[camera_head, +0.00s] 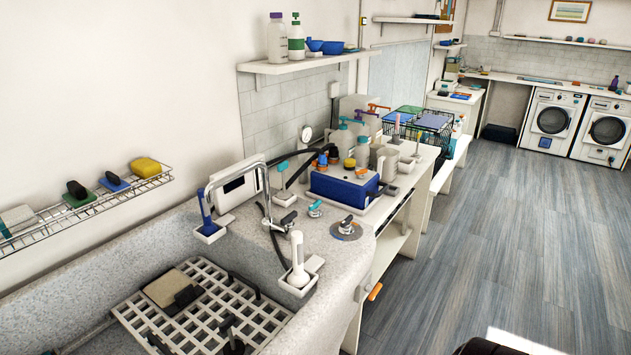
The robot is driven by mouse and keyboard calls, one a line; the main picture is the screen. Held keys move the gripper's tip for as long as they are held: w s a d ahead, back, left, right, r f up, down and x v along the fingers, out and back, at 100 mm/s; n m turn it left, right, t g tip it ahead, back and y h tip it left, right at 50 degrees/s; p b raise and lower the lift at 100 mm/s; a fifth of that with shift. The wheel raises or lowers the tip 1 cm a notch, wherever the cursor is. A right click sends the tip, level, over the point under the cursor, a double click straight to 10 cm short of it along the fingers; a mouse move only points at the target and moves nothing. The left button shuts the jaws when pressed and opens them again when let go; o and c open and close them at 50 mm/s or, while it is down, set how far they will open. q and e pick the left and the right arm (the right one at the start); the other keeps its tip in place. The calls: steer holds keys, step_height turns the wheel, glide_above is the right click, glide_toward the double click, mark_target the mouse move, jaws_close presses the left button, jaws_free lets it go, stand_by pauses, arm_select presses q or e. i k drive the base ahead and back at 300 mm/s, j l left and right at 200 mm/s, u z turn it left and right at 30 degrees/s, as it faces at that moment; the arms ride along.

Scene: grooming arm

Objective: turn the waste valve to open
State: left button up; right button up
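Several valve-like controls are around the grey speckled tub, and I cannot tell for certain which is the waste valve. An orange handle (375,292) sticks out low on the tub's right outer side, near the floor side. A round metal plate with a dark-tipped lever (346,228) is set in the tub's right rim. The turn position of each is too small to read. Neither of my grippers is in view.
The tub (225,265) holds a white slatted grate with a brush-like pad on it. A chrome tap and white sprayer (298,262) stand at its rim. A cluttered counter adjoins behind. The wood floor (510,240) at right is clear.

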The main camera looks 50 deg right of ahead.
mark_target(373, 291)
steer(key=z, duration=1.95)
steer(key=u, duration=0.25)
steer(key=i+l+u, duration=0.15)
steer(key=u, duration=0.35)
steer(key=l+u, duration=0.45)
steer(key=i+l+u, duration=0.1)
steer(key=u, duration=0.4)
steer(key=l, duration=0.1)
